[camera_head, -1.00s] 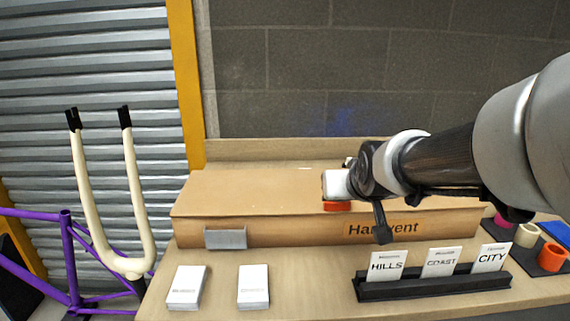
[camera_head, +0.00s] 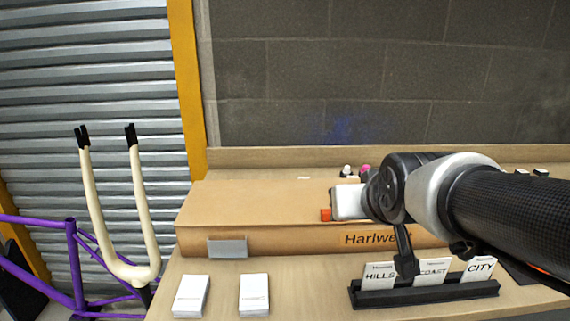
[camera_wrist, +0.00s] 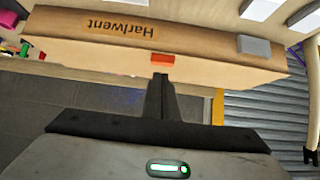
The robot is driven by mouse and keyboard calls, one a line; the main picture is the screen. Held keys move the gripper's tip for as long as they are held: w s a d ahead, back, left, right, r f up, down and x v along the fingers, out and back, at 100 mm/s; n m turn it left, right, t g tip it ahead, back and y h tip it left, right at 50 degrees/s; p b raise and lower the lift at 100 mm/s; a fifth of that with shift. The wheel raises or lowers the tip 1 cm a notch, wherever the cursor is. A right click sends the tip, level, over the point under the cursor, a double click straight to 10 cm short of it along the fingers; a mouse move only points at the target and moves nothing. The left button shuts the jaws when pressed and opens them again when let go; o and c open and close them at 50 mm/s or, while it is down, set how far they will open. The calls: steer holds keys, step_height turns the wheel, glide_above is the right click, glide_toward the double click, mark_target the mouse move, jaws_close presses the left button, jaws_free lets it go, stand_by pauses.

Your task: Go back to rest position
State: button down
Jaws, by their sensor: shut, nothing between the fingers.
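My gripper (camera_wrist: 162,80) is shut and empty; its dark fingers show together in the wrist view. In the head view its pale end (camera_head: 348,203) is over the long cardboard box (camera_head: 255,205), and its fingertips cannot be made out. The box carries a "Harlwent" label (camera_head: 368,239) and also shows upside down in the wrist view (camera_wrist: 200,53). A small orange-red piece (camera_head: 325,215) is at the box, partly hidden behind my gripper in the head view. It appears just beyond the fingertips in the wrist view (camera_wrist: 162,59); contact cannot be told.
A black holder (camera_head: 425,294) with HILLS, COAST and CITY cards stands in front of the box. Two white card stacks (camera_head: 190,296) (camera_head: 254,294) lie front left. A purple frame (camera_head: 76,265) and cream fork (camera_head: 122,265) stand left of the bench.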

steer(key=s+f+g+p, duration=0.15)
steer(key=s+g, duration=0.25)
steer(key=s, duration=1.1)
step_height(320, 180, up, 19)
steer(key=p, duration=1.9)
steer(key=shift+w+a, duration=0.15)
steer(key=shift+a, duration=0.15)
